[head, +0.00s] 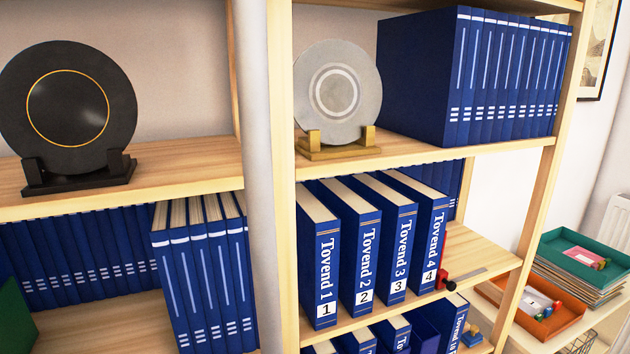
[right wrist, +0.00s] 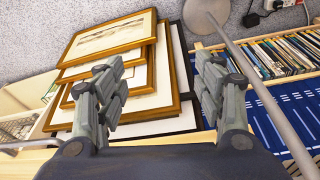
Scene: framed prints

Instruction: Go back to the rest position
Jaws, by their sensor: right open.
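My right gripper (right wrist: 158,78) shows in the right wrist view with its two fingers spread wide apart. It is open and nothing is between the fingers. Beyond the fingers is a stack of gold-framed and dark-framed prints (right wrist: 113,43). The fingers overlap the stack in the picture, and I cannot tell how far above it they are. Neither gripper shows in the head view, and my left gripper is in no view.
The head view shows wooden shelves with blue binders (head: 364,240), a black plate (head: 66,95) and a grey plate (head: 338,92) on stands. A teal tray (head: 585,262) and an orange tray (head: 532,310) are at right. The right wrist view shows a book row (right wrist: 285,55) and a thin rod (right wrist: 262,92).

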